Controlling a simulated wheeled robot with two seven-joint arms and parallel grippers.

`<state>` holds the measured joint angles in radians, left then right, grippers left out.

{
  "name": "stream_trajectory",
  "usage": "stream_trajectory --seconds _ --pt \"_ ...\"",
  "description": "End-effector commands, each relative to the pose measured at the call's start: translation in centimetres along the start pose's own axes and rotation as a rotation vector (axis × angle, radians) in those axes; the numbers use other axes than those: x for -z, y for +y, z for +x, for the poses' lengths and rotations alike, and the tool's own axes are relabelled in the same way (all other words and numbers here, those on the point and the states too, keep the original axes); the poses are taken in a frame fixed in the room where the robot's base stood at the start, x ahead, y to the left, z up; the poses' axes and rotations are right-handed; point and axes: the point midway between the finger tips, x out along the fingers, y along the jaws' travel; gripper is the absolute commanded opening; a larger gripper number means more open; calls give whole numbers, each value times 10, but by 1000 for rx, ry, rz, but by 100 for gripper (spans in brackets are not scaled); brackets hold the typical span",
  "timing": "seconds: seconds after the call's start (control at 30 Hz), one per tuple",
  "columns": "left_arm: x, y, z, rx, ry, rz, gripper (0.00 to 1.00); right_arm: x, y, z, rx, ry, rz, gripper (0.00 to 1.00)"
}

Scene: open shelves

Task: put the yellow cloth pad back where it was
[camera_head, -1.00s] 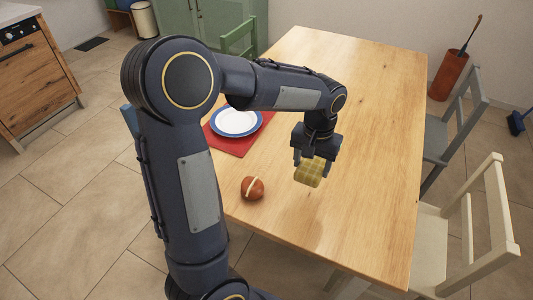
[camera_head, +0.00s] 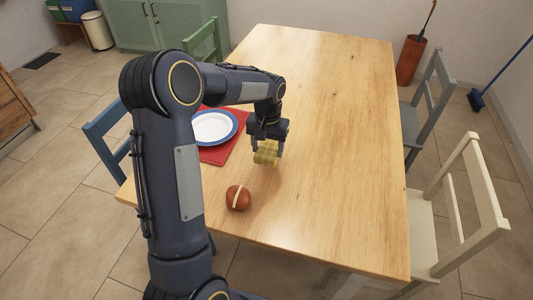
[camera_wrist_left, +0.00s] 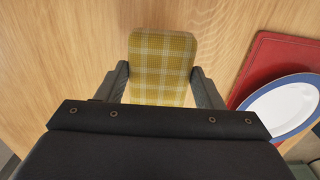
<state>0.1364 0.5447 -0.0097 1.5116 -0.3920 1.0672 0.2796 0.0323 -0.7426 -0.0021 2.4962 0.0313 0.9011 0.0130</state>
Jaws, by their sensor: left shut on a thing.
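The yellow checked cloth pad (camera_head: 266,153) is held in my left gripper (camera_head: 267,147), whose fingers close on its two sides. In the left wrist view the pad (camera_wrist_left: 161,66) sits between the two fingers of the gripper (camera_wrist_left: 160,88), with wooden tabletop behind it. In the head view the pad is over the table (camera_head: 330,130), to the right of the red mat. I cannot tell for sure how high it is above the wood. My right gripper is not in view.
A white plate with a blue rim (camera_head: 213,127) rests on a red mat (camera_head: 240,150) left of the gripper. A reddish-brown round object with a pale band (camera_head: 238,197) lies near the table's front edge. The table's right half is clear. Chairs (camera_head: 460,215) stand around the table.

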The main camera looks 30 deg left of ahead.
Motion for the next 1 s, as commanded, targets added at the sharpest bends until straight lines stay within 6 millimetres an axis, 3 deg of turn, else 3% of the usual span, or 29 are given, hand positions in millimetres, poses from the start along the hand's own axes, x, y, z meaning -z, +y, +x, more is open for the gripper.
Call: stream_trajectory --seconds 0.23,0.43,0.8,0.83,1.0 --pt "10 -7 15 1 -2 -1 36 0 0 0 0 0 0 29" --pt "10 -6 44 0 -3 1 36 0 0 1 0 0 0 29" --pt "10 -6 49 0 1 1 36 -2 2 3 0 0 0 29" --pt "10 -6 48 0 1 1 62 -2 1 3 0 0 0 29" --pt "10 -6 47 0 0 1 83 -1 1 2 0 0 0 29"
